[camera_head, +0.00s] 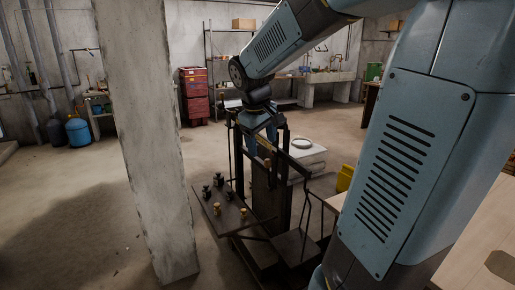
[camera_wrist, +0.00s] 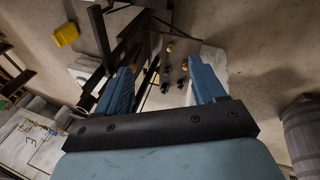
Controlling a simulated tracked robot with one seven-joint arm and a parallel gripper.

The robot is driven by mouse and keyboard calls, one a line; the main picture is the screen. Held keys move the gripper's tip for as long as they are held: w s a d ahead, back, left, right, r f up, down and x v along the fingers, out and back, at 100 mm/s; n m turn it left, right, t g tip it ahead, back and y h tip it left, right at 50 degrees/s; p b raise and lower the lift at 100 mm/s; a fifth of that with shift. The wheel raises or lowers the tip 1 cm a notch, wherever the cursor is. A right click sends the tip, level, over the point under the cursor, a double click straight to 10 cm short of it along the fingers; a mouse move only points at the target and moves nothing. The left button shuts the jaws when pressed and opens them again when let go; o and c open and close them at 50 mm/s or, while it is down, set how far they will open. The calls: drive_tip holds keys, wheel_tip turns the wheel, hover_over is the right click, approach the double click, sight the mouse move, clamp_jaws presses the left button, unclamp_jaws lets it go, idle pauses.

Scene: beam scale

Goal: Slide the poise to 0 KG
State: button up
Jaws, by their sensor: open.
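The beam scale, a dark metal frame (camera_head: 285,190), stands in the middle of the head view. Its bars also show at the upper left of the wrist view (camera_wrist: 103,30). My gripper (camera_head: 262,143) is over the top of the scale, pointing down. In the wrist view my gripper (camera_wrist: 166,68) has its two blue fingers wide apart, with nothing clearly held between them. A small brass-coloured piece (camera_head: 267,162), perhaps the poise, is just below the gripper; a similar piece (camera_wrist: 134,67) shows by the left fingertip. Contact and the scale's markings cannot be made out.
Several small dark and brass weights (camera_head: 217,209) stand on a plate at the scale's left. A concrete pillar (camera_head: 155,140) rises to the left. A yellow object (camera_head: 345,178) is to the right. Red crates (camera_head: 194,95) and shelving are behind.

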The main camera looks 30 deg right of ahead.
drive_tip(key=w+d+f+n+g+h, duration=0.1)
drive_tip(key=w+d+f+n+h, duration=0.15)
drive_tip(key=w, duration=0.45)
drive_tip(key=w+d+f+n+g+h, duration=0.1)
drive_tip(key=w+d+f, duration=0.3)
drive_tip(key=w, duration=0.3)
drive_tip(key=n+t+h, duration=0.3)
drive_tip(key=n+h, duration=0.8)
drive_tip(key=n, duration=0.2)
approach(258, 146)
drive_tip(key=x, duration=0.3)
drive_tip(key=w+x, duration=0.1)
drive_tip(key=x, duration=0.3)
drive_tip(key=w+f+x, duration=0.1)
drive_tip(key=x, duration=0.3)
drive_tip(key=shift+f, duration=0.1)
drive_tip(key=shift+w, duration=0.1)
clamp_jaws()
